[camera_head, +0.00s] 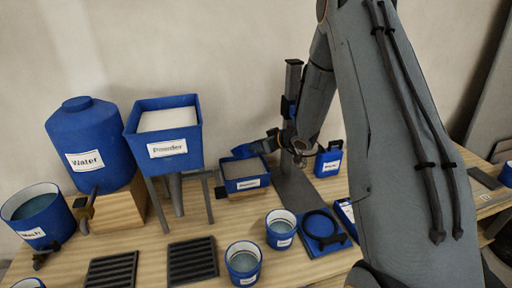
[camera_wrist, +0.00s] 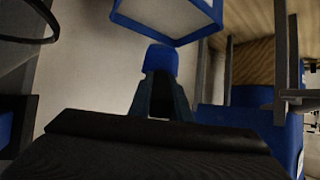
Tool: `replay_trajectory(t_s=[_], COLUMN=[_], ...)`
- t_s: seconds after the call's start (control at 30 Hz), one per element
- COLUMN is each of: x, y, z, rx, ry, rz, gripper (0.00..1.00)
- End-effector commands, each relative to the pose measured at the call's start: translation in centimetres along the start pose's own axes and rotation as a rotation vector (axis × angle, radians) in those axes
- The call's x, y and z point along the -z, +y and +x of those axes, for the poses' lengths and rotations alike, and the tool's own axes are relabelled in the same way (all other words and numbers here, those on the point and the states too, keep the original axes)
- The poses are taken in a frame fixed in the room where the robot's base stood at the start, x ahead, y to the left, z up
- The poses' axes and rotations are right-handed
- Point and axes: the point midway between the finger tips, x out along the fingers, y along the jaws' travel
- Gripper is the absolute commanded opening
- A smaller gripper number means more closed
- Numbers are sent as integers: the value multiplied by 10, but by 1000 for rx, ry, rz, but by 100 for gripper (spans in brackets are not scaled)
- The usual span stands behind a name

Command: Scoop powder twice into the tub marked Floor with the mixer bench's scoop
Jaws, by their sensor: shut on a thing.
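My gripper (camera_head: 273,140) points left above the small labelled bin and is shut on the blue scoop (camera_head: 249,149). In the wrist view, my gripper's dark fingers (camera_wrist: 163,90) close around a blue handle end (camera_wrist: 161,60). The scoop's contents do not show clearly. The powder hopper (camera_head: 167,148) stands on legs at left, with pale powder (camera_head: 168,118) in its top. Two small blue tubs stand at the front: one at centre (camera_head: 282,230) and one nearer (camera_head: 243,264). Their labels are too small to read, so I cannot tell which is Floor.
A small labelled bin (camera_head: 245,183) with grey contents sits below the scoop. The Water tank (camera_head: 85,150) and Wash bucket (camera_head: 38,218) are at left. A grey stand (camera_head: 290,100) and a blue base with a ring (camera_head: 322,230) are nearby. Black slotted trays (camera_head: 192,262) lie in front.

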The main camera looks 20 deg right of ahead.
Motion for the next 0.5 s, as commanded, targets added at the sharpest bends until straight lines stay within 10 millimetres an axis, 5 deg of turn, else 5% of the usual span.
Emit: replay_trajectory(t_s=[0.5], x=[4], y=[1], z=[-2], rx=[-3], ry=[184], rz=[0], gripper=[0])
